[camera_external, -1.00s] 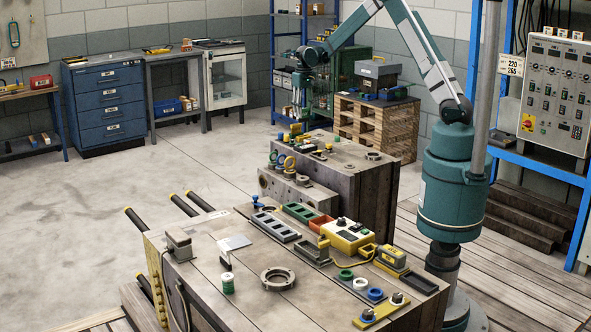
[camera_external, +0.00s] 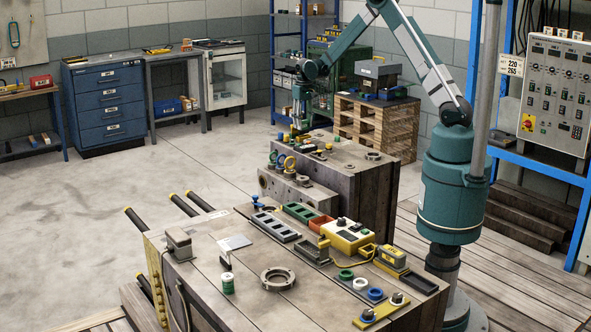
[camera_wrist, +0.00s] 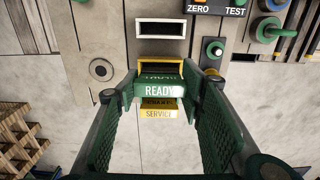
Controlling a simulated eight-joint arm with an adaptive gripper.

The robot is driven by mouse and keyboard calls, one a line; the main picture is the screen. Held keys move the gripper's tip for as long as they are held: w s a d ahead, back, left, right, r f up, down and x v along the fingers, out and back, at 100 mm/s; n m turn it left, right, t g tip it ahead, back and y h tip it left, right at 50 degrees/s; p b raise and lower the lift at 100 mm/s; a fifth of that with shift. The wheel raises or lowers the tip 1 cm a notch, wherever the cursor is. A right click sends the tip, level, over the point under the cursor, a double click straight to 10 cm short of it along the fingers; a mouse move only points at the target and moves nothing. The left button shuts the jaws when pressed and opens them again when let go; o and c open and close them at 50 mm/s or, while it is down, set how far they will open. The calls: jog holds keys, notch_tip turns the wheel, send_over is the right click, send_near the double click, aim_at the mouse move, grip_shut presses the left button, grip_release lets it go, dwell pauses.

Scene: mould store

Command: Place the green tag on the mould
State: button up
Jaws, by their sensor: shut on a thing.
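A green tag (camera_wrist: 160,91) marked READY sits between the two fingers of my gripper (camera_wrist: 162,98) in the wrist view, and the fingers are shut on it. A yellow tag (camera_wrist: 159,114) marked SERVICE shows just below it in that view; I cannot tell how far apart they are. In the external view my gripper (camera_external: 300,121) points down over the far left end of the rear block (camera_external: 340,162). The held tag is too small to make out there. I cannot tell for certain which block is the mould.
In the wrist view a pale-rimmed slot (camera_wrist: 162,29) lies above the tag, with a ZERO/TEST box (camera_wrist: 221,5) at upper right. Small fittings stand near my gripper on the rear block. The front block (camera_external: 215,270) carries trays, a yellow control box (camera_external: 347,236) and a ring (camera_external: 278,278).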

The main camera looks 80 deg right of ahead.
aim_at(304, 130)
jog(key=shift+f, duration=1.65)
jog(key=shift+f+b, duration=0.1)
jog(key=shift+b, duration=0.25)
jog(key=o, duration=0.9)
jog(key=shift+c, duration=0.2)
notch_tip(304, 130, up, 12)
jog(key=shift+r+p, duration=0.15)
jog(key=shift+p, duration=0.8)
